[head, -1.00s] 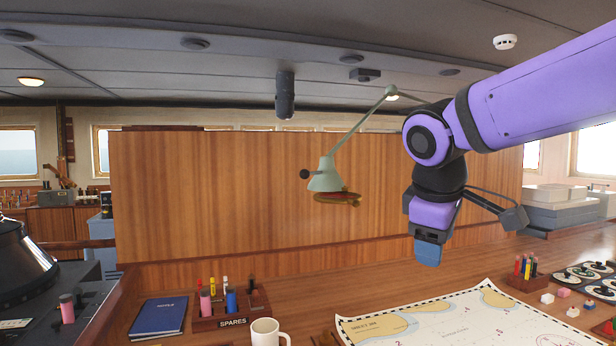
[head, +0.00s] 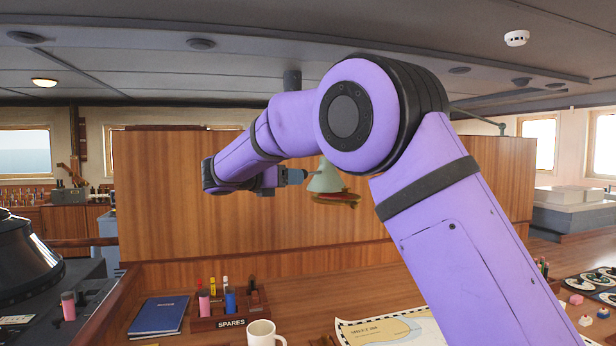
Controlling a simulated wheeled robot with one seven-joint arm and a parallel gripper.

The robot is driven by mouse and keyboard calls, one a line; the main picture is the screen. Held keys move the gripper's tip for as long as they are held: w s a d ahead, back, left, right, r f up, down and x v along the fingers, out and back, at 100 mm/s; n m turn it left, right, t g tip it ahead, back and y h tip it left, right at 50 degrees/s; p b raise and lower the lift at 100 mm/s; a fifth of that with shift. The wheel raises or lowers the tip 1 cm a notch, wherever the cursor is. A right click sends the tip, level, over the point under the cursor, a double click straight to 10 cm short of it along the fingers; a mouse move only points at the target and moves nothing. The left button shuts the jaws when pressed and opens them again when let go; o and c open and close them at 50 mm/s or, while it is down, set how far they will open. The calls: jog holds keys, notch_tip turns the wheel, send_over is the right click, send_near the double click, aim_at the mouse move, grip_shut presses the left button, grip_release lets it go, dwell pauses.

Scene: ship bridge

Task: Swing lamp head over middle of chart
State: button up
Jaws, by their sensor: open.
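The pale green lamp head (head: 325,178) hangs in front of the wood panel, with a red and brass piece at its lower rim. My gripper (head: 298,176) points right, its bluish fingers close to the left side of the lamp head, where a dark knob sits. The gripper is open; I cannot tell whether the fingers touch or surround the knob. The chart (head: 385,331) lies on the desk at the lower right of the lamp head, largely hidden behind my arm. Most of the lamp's jointed arm is hidden too.
Small blocks (head: 585,320) and round dials (head: 598,282) lie at the right. The desk behind the rack is clear.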

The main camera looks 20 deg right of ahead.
aim_at(308, 175)
jog(key=shift+n+t+h, duration=0.4)
jog(key=shift+n, duration=0.1)
jog(key=w+d, duration=0.5)
jog(key=d, duration=0.2)
jog(key=shift+w, duration=0.4)
grip_shut()
